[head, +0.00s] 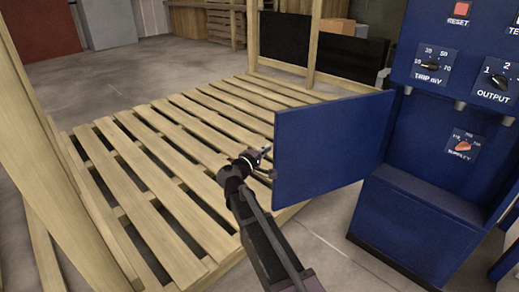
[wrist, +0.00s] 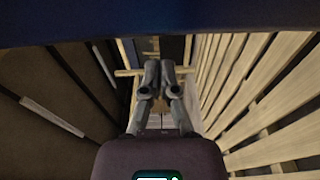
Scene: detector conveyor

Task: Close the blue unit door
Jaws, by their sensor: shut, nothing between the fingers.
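The blue unit door (head: 330,142) stands swung open, out to the left of the blue unit (head: 425,205), hinged at its right edge. My gripper (head: 266,150) is at the door's free left edge, with its fingers shut and empty. I cannot tell from the head view whether the fingers touch the door. In the wrist view my gripper (wrist: 159,72) shows its two fingers together, and a dark blue panel (wrist: 150,22), likely the door, fills the top of the picture.
A slatted wooden pallet frame (head: 150,150) lies behind and left of the door, with upright posts (head: 314,40). The unit's panel has a red reset button (head: 461,8), a trip knob (head: 433,64), an output knob (head: 498,81) and a lower red knob (head: 462,146). Grey floor (head: 335,240) is bare before the unit.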

